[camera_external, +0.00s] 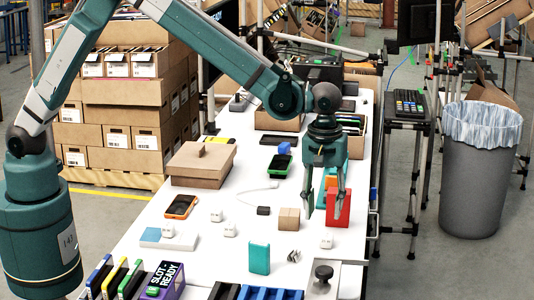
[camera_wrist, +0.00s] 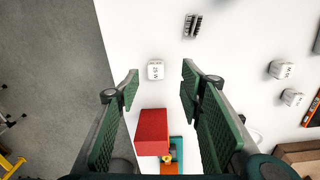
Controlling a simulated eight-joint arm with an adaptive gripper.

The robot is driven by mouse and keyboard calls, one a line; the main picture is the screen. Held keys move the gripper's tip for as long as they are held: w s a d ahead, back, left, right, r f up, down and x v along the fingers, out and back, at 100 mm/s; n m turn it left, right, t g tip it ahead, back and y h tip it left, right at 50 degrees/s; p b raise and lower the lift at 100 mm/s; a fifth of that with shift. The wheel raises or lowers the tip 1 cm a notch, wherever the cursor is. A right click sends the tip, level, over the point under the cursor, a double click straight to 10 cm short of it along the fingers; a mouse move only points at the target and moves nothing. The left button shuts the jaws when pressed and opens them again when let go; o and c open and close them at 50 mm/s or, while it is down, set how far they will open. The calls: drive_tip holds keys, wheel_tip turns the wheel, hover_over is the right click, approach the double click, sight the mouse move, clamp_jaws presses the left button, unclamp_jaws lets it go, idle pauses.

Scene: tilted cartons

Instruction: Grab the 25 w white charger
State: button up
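The white charger marked 25 W (camera_wrist: 155,70) lies on the white table, framed between my fingertips in the wrist view. It appears to be the small white block (camera_external: 326,243) in the external view, nearer that camera than my gripper. My gripper (camera_external: 322,210) points down, open and empty, above the table. Its fingers (camera_wrist: 160,80) are spread wide in the wrist view. Two other white chargers (camera_wrist: 284,70) (camera_wrist: 292,97) lie at the right there; their labels are hard to read. The external view also shows white chargers (camera_external: 230,230) (camera_external: 168,229) further left.
A red box (camera_wrist: 152,130) stands close to my fingers, also in the external view (camera_external: 343,205). A wooden block (camera_external: 289,218), a teal box (camera_external: 259,259) and a dark-knobbed object (camera_external: 323,275) stand nearby. A small metal part (camera_wrist: 192,25) lies beyond the charger. The table edge is close.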

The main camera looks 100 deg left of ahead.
sight(326, 238)
drive_tip(key=shift+w+f+n, duration=0.15)
drive_tip(key=shift+w+f, duration=0.2)
drive_tip(key=shift+f, duration=0.3)
drive_tip(key=shift+w+f+n, duration=0.15)
drive_tip(key=shift+w+f, duration=0.15)
drive_tip(key=shift+f, duration=0.3)
drive_tip(key=shift+f, duration=1.25)
drive_tip(key=shift+a+f, duration=0.1)
drive_tip(key=shift+f, duration=2.5)
drive_tip(key=c, duration=1)
